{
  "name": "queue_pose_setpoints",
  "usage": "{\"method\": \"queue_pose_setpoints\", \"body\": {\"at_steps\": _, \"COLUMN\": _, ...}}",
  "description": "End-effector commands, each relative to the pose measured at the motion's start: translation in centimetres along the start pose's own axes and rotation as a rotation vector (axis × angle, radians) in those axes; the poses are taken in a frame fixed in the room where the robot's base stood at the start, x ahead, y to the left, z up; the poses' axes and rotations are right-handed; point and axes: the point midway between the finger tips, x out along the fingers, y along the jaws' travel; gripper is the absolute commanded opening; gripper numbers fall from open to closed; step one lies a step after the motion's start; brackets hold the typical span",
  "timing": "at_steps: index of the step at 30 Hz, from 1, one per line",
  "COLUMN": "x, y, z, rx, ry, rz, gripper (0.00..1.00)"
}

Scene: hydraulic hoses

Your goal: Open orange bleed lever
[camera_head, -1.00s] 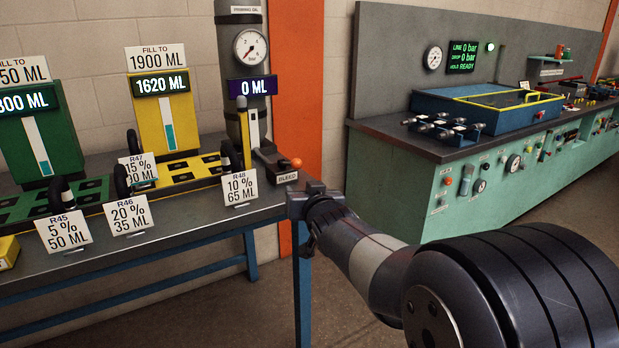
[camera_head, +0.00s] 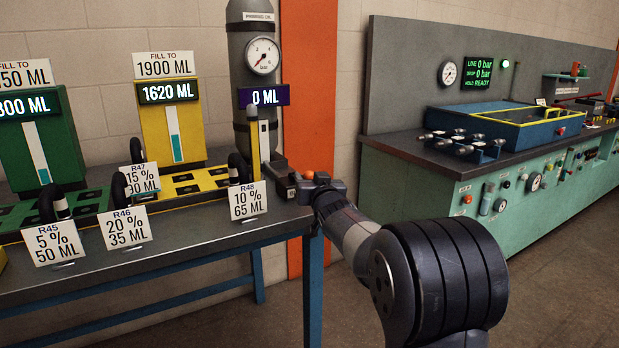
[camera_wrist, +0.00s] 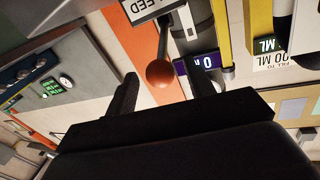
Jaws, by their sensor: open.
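The orange ball knob of the bleed lever (camera_head: 308,175) is at the right end of the bench, at the foot of the grey cylinder (camera_head: 256,75). In the wrist view the knob (camera_wrist: 160,73) on its dark stem hangs between the two dark fingers of my gripper (camera_wrist: 163,92). My gripper is open, with a gap on both sides of the knob. In the head view my gripper (camera_head: 311,190) is right at the knob, and hides part of the lever. The BLEED label (camera_wrist: 150,8) shows at the top of the wrist view. The display by the cylinder (camera_head: 264,96) reads 0 ML.
Hoses with sign cards, such as R48 (camera_head: 248,200), stand along the bench (camera_head: 200,232) just left of my gripper. A yellow unit (camera_head: 170,120) reads 1620 ML. A green test bench (camera_head: 400,190) stands at the right. Open floor lies between them.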

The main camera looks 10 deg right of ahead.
Motion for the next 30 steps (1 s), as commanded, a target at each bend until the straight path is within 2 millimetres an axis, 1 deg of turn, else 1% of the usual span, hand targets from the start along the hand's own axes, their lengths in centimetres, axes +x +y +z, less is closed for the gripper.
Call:
{"method": "queue_pose_setpoints", "body": {"at_steps": 1, "x": 0.6, "y": 0.0, "z": 0.0, "rx": 0.0, "ry": -0.001, "rz": 0.0, "gripper": 0.51}}
{"method": "queue_pose_setpoints", "body": {"at_steps": 3, "x": 1.2, "y": 0.0, "z": 0.0, "rx": 0.0, "ry": 0.0, "rz": 0.0, "gripper": 0.51}}
{"method": "queue_pose_setpoints", "body": {"at_steps": 6, "x": 1.8, "y": 0.0, "z": 0.0, "rx": 0.0, "ry": 0.001, "rz": 0.0, "gripper": 0.51}}
{"method": "queue_pose_setpoints", "body": {"at_steps": 17, "x": 2.1, "y": 0.0, "z": 0.0, "rx": 0.0, "ry": 0.0, "rz": 0.0, "gripper": 0.51}}
{"method": "queue_pose_setpoints", "body": {"at_steps": 30, "x": 2.1, "y": 0.0, "z": 0.0, "rx": 0.0, "ry": 0.0, "rz": 0.0, "gripper": 0.15}}
